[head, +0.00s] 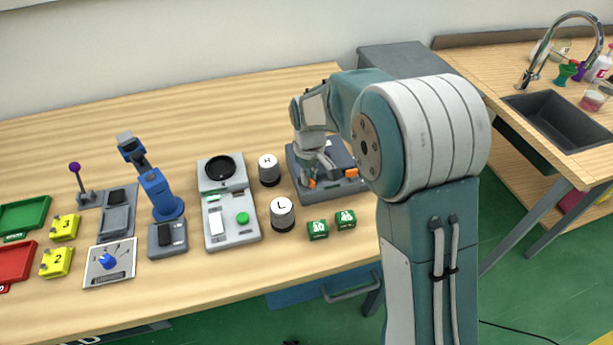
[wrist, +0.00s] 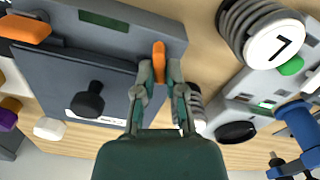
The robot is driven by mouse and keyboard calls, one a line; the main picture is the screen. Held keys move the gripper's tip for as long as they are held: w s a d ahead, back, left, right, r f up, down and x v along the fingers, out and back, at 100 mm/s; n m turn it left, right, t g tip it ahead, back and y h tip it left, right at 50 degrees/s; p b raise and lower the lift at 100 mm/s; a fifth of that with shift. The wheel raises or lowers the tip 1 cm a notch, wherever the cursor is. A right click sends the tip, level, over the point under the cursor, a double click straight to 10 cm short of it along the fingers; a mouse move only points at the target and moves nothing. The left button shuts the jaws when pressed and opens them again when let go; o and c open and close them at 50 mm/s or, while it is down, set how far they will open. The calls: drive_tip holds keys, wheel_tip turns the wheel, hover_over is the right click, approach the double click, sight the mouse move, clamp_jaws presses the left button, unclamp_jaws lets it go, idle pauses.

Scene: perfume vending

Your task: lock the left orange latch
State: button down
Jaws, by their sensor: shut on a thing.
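The left orange latch (wrist: 159,50) stands at one front corner of a dark grey case (wrist: 172,32), which also shows in the head view (head: 345,191). My gripper (wrist: 160,72) is shut on the left latch, with one finger on each side of it. In the head view my gripper (head: 314,174) points down at the case's front left, and the left latch (head: 312,184) shows just below the fingers. The right orange latch (head: 352,173) is at the front right, and in the wrist view it lies crosswise (wrist: 27,28). The fingers hide part of the left latch.
Canisters marked L (head: 282,213) and H (head: 268,170) stand close left of the case. Green cubes (head: 318,229) sit in front. A grey scale-like device (head: 229,220) and a blue arm-like stand (head: 157,185) are further left. A black knob (wrist: 87,101) is on the case's lid.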

sight(310, 178)
drive_tip(key=shift+d+m, duration=0.2)
drive_tip(key=shift+m, duration=2)
drive_tip(key=c, duration=0.7)
unclamp_jaws()
drive_tip(key=shift+s, duration=0.1)
drive_tip(key=shift+r, duration=0.1)
drive_tip(key=shift+a+r, duration=0.15)
drive_tip(key=shift+r, duration=0.25)
wheel_tip(310, 178, up, 11)
drive_tip(key=shift+f, duration=0.1)
